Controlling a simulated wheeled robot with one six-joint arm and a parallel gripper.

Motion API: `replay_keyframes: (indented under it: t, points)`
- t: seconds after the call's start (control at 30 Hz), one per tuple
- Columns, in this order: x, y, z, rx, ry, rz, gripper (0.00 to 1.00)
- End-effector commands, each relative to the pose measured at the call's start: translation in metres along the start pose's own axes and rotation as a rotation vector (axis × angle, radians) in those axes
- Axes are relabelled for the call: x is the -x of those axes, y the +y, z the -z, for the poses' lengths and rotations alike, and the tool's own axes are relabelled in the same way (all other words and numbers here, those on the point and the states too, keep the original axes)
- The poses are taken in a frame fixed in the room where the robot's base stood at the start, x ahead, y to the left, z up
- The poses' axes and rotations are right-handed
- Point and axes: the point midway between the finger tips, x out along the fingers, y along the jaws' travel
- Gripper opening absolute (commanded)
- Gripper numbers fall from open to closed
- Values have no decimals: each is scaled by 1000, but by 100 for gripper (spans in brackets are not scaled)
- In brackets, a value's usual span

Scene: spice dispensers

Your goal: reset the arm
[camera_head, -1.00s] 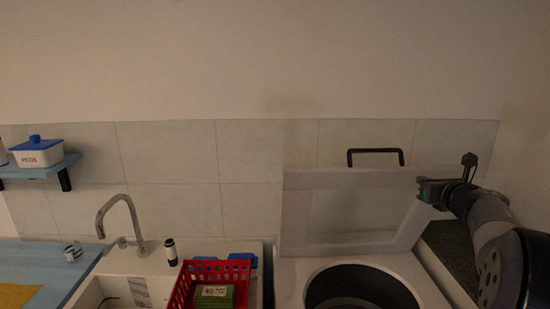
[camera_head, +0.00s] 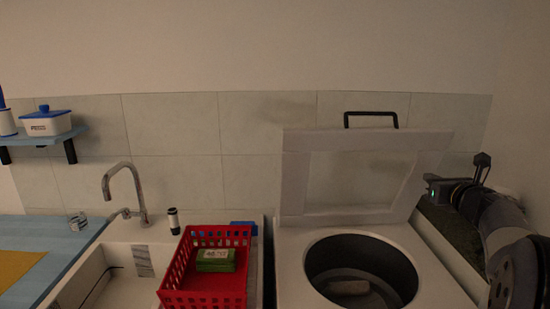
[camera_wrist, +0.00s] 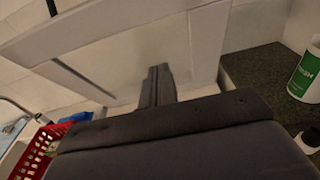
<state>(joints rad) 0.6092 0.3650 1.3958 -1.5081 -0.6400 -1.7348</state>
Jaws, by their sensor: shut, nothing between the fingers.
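My gripper (camera_head: 430,186) is at the right of the head view, just right of the raised lid (camera_head: 365,141) of a white top-opening machine (camera_head: 290,262). It holds nothing and its fingers are closed together; they also show in the wrist view (camera_wrist: 157,84), pointing toward the lid. From these views I cannot tell whether the fingertips touch the lid. My arm reaches in from the lower right of the head view. The machine's round drum (camera_head: 360,268) is open, with a pale item (camera_head: 348,286) lying inside.
A red basket (camera_head: 208,268) with a green labelled block (camera_head: 216,260) stands left of the machine. A sink with a tap (camera_head: 126,190) is farther left. A green-and-white bottle (camera_wrist: 306,72) stands on a dark surface (camera_wrist: 255,75) at the right of the wrist view.

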Motion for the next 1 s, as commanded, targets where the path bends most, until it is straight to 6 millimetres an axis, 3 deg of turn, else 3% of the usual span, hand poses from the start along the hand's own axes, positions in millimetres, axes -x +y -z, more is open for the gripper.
replay_keyframes:
  t: [0.03,1.0]
  points:
    - [2,0,9,0,-9,1,0]
    - [41,0,70,0,-168,1,0]
